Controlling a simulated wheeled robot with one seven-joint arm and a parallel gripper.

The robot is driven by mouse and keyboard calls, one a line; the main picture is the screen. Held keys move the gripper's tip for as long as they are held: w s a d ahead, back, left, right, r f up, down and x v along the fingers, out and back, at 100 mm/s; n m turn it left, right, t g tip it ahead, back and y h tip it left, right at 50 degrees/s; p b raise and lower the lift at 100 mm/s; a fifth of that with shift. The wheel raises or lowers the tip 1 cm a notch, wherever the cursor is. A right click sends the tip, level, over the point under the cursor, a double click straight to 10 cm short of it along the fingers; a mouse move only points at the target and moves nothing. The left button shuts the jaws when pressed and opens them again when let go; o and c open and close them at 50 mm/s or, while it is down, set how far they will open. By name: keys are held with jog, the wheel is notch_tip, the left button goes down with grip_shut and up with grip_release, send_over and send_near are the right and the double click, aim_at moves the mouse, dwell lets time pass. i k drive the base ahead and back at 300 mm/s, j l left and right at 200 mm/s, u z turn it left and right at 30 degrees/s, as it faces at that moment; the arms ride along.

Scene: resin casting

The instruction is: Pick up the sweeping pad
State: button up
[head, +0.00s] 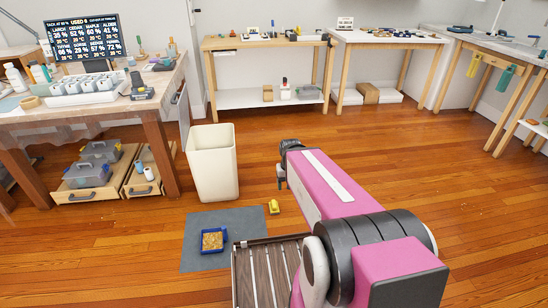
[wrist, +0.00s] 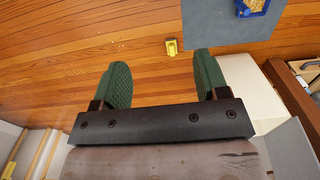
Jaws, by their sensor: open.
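A small yellow block-like object (head: 274,207), which looks like the sweeping pad, lies on the wooden floor just right of a grey mat (head: 192,252). The pad also shows in the wrist view (wrist: 171,47), beyond the gap between my fingertips. My gripper (wrist: 161,60) is open and empty, with its two green fingers apart. It is above the floor and not touching the pad. In the head view, my pink arm reaches forward and hides most of the gripper. A blue tray (head: 202,243) with brown crumbs in it sits on the mat.
A cream bin (head: 212,165) stands on the floor behind the mat, left of my arm. A workbench (head: 150,93) with bottles, a white rack and a screen is at the left. More benches (head: 266,43) line the back and right. Open floor surrounds the pad's right side.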

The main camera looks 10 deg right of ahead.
aim_at(273, 207)
jog(key=l+u, duration=0.15)
jog(key=u, duration=0.3)
jog(key=i+l+u, duration=0.1)
jog(key=u, duration=0.4)
jog(key=l+u, duration=0.3)
jog(key=l, duration=0.45)
jog(key=l+u, duration=0.25)
jog(key=l, duration=0.55)
jog(key=k+l+u, duration=0.15)
jog(key=l+u, duration=0.15)
jog(key=l, duration=0.45)
jog(key=k+l, duration=0.1)
jog(key=l, duration=0.4)
jog(key=k+l, duration=0.1)
jog(key=l, duration=0.35)
